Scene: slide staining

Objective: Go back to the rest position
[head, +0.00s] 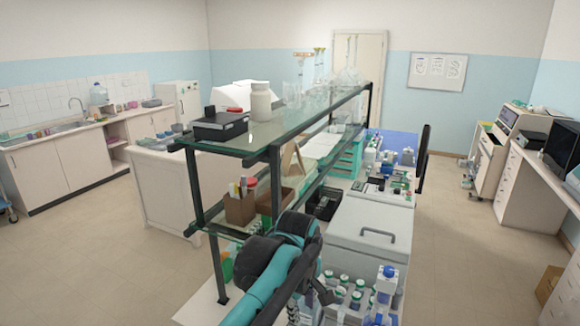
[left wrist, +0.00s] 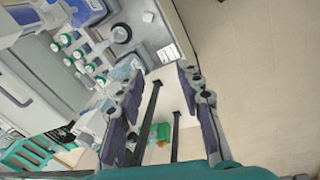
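My left arm comes in at the bottom of the head view, teal with black joints, beside the glass shelf rack. My left gripper (head: 318,290) shows small and partly hidden behind the arm, near several green-capped bottles (head: 345,290). In the left wrist view its two fingers stand apart with nothing between them, so the left gripper (left wrist: 160,78) is open and empty. Bench, bottles and floor show beyond it. My right gripper is in neither view.
The rack's glass top shelf (head: 300,130) carries a white jar (head: 261,103), a black box (head: 220,126) and glassware. A grey lidded box (head: 368,235) stands right of the rack, with a blue-capped bottle (head: 385,290) in front. Floor is free at left and right.

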